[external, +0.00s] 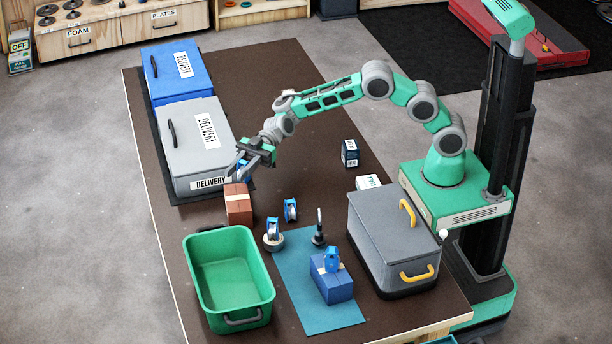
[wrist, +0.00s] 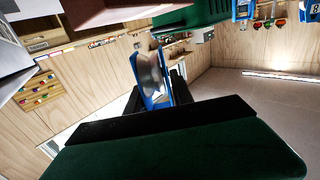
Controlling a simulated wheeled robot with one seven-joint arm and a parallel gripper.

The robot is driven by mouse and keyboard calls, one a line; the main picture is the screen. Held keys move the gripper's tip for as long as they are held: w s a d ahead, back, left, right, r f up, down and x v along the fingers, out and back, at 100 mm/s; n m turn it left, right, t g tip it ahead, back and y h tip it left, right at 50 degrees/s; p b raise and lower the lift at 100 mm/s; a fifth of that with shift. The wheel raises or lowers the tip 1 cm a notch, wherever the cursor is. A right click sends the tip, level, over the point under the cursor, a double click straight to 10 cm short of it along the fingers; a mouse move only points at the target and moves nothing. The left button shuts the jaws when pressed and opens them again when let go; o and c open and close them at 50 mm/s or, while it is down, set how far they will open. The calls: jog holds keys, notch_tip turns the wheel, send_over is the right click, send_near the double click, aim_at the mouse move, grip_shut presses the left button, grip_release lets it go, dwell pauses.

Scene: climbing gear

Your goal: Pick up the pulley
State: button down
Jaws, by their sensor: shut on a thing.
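My gripper (external: 240,168) is raised beside the front of the grey delivery box, above the reddish-brown box (external: 238,203). It is shut on a pulley (wrist: 150,74) with blue side plates and a grey wheel. The fingers partly cover the pulley in the wrist view, and it is hard to make out in the external view. Two similar blue pulleys are elsewhere: one stands on the table (external: 290,210), and another (external: 272,228) sits at a round grey-and-white piece (external: 274,242).
A green crate (external: 267,277) stands at the front left. Blue (external: 160,62) and grey (external: 187,165) delivery boxes line the left edge. A teal mat (external: 300,295) holds a blue box (external: 335,287). A large grey case (external: 385,235) stands right. The table's back middle is clear.

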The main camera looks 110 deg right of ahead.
jog(key=s+r, duration=1)
jog(key=s, duration=0.3)
jog(key=w+a+f, duration=0.1)
jog(key=w+f, duration=0.2)
jog(key=w, duration=0.2)
jog(key=w+a+f+p, duration=0.1)
jog(key=w+f, duration=0.2)
jog(key=w, duration=0.2)
jog(key=w+a+f+p, duration=0.1)
jog(key=w+f, duration=0.2)
jog(key=w, duration=0.2)
jog(key=shift+w, duration=0.1)
jog(key=shift+w+f, duration=0.4)
jog(key=shift+f, duration=1.55)
jog(key=shift+f, duration=0.1)
